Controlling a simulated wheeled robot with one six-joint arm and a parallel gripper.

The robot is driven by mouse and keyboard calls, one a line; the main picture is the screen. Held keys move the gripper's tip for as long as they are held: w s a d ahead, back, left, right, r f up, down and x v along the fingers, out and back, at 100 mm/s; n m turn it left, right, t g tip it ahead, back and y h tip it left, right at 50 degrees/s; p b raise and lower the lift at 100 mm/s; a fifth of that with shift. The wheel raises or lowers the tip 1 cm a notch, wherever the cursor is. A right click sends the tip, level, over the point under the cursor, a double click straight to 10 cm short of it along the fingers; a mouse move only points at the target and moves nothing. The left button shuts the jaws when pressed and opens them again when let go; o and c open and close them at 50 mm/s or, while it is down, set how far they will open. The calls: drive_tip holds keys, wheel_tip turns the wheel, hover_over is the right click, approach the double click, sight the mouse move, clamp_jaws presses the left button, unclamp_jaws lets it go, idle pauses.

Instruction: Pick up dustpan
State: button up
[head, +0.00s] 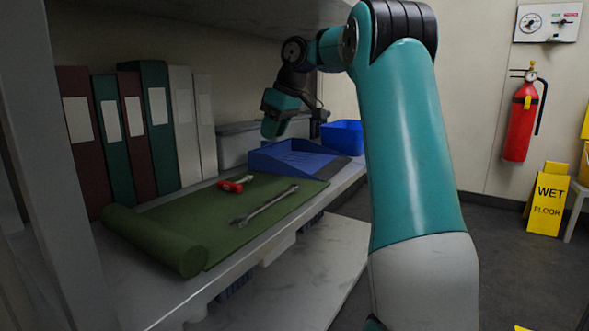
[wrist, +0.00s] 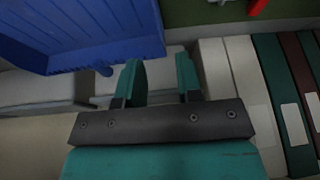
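The blue dustpan (head: 292,160) lies on the shelf, at the far end of the green mat. In the wrist view the dustpan (wrist: 85,30) fills the upper left, with a ribbed face and a short round stub on its near edge. My gripper (head: 270,128) hangs above and slightly left of the dustpan in the head view. In the wrist view my gripper (wrist: 160,68) has its two teal fingers apart with nothing between them. The dustpan lies beyond the fingertips and to the left, apart from them.
The green mat (head: 225,215), rolled at its near end, bears a wrench (head: 264,205) and a red-handled tool (head: 236,184). Several binders (head: 146,120) stand along the back wall. A blue bin (head: 342,137) stands beyond the dustpan. An upper shelf (head: 215,12) hangs overhead.

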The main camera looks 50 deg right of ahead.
sight(263, 170)
drive_tip(key=b+x, duration=0.6)
drive_tip(key=x, duration=0.2)
drive_tip(key=shift+f, duration=0.25)
drive_tip(key=shift+r, duration=0.1)
clamp_jaws()
